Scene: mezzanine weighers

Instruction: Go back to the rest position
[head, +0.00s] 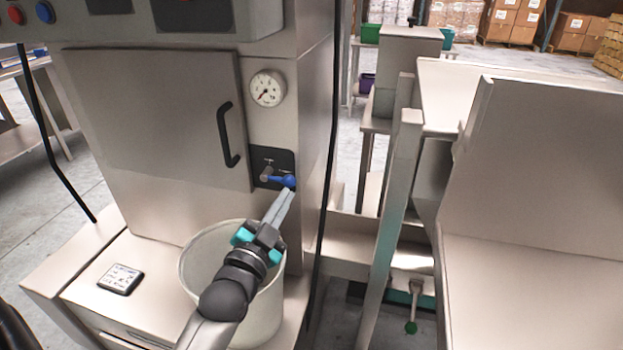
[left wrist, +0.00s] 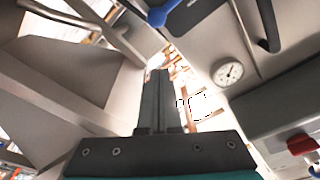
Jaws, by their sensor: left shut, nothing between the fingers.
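My left gripper (head: 284,205) is shut and empty. In the head view it points up and away, its fingertips close below the blue-handled lever (head: 283,181) on the machine front; I cannot tell whether they touch. In the left wrist view the closed fingers (left wrist: 157,98) stand upright in the middle, and the blue lever knob (left wrist: 163,16) shows at the top, apart from them in the picture. My left forearm passes over a pale bucket (head: 205,262) and hides part of it. My right gripper is not in view.
The steel machine (head: 150,190) has a door with a black handle (head: 229,135) and a round gauge (head: 267,88). A small labelled block (head: 120,279) lies on its ledge. A slanted post (head: 392,215) and a large steel hopper (head: 540,180) stand to the right.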

